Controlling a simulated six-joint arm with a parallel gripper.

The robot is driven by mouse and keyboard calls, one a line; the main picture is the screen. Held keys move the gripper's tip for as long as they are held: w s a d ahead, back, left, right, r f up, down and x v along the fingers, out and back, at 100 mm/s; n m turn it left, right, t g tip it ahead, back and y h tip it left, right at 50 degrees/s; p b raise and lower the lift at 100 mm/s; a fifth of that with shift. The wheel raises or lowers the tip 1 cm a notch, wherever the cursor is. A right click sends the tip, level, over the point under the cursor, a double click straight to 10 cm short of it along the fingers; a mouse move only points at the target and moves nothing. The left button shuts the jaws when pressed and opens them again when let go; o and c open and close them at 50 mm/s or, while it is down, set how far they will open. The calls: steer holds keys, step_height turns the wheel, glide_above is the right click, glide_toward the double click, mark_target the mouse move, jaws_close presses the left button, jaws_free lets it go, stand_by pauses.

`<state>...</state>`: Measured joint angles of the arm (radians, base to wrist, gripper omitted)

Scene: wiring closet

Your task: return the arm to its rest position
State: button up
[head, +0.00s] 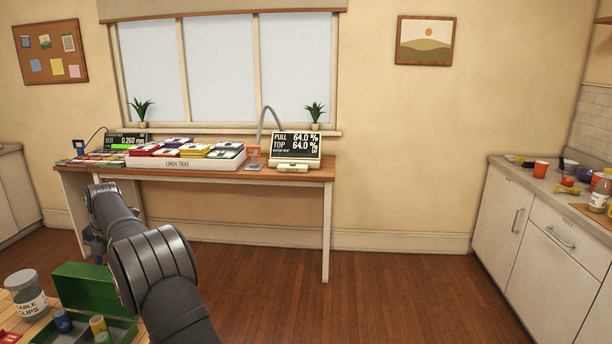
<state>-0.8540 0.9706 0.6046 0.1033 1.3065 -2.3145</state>
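My dark grey arm rises from the bottom of the head view and bends over near the left end of the far table. Its far end, with my gripper (95,243), points down at the left, partly behind my own arm links. The fingers cannot be made out, so I cannot tell whether they are open or shut or hold anything. The end appears between the far table and the green box (88,287) in the foreground.
The far table (250,174) bears a white tray (180,163) of colourful packs, a PULL/TOP display (297,145) and another display (125,140). A jar (26,296) stands on the near worktop. A cluttered counter (520,176) is at right. The middle floor is clear.

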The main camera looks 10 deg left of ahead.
steer(key=shift+x, duration=1.35)
steer(key=v, duration=1.7)
steer(key=shift+r, duration=0.15)
